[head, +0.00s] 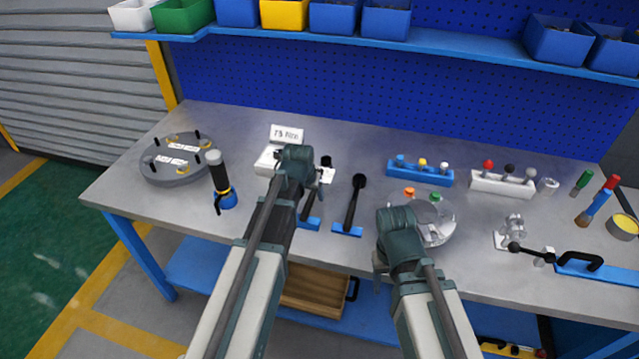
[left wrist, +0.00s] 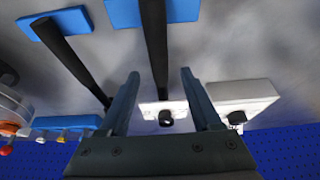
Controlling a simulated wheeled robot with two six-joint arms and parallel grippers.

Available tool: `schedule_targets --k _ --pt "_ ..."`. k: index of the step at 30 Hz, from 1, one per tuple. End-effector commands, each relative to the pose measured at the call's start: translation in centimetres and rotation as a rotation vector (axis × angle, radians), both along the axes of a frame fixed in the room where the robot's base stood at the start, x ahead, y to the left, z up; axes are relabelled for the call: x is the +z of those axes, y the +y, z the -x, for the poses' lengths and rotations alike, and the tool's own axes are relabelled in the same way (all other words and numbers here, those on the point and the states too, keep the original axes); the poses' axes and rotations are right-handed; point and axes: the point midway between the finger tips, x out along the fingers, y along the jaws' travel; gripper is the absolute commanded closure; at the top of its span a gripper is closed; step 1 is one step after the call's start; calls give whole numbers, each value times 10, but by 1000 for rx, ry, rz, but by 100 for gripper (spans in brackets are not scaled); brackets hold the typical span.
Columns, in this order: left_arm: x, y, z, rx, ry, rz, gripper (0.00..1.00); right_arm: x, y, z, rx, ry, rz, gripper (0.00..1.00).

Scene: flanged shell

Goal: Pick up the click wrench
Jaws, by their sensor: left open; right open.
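Two long black wrench-like tools lie on the bench, and I cannot tell for sure which is the click wrench. One (left wrist: 155,45) runs between my left gripper's fingers in the left wrist view; its head is at a small white block, its other end at a blue rest (left wrist: 124,12). In the head view my left arm hides most of it. The other tool (head: 354,203) lies to its right on a blue rest (head: 346,231). My left gripper (head: 308,194) is open, its fingers (left wrist: 159,76) either side of the first tool, not visibly touching. My right gripper (head: 380,268) is open and empty at the bench's front edge.
A sign (head: 287,134) stands behind a white box (head: 267,158). A round flanged plate (head: 180,160) and a black-and-blue tool (head: 220,178) are left. A clear dish (head: 440,222) is close to my right gripper. Racks of knobs (head: 420,172) stand behind.

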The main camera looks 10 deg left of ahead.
Motion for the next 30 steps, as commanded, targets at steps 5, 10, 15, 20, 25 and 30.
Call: schedule_targets --k 5,10,15,20,25,30 --pt "-28 0 -9 0 0 0 35 -28 0 0 0 0 0 40" --pt "-31 0 -11 0 0 0 35 -31 0 0 0 0 0 40" --pt "-30 0 -11 0 0 0 35 -29 0 0 0 0 0 40" --pt "-29 0 -11 0 0 0 64 -29 0 0 0 0 0 40" --pt "-30 0 -11 0 0 0 94 -29 0 0 0 0 0 40" --pt "-30 0 -11 0 0 0 100 -30 0 0 0 0 0 40"
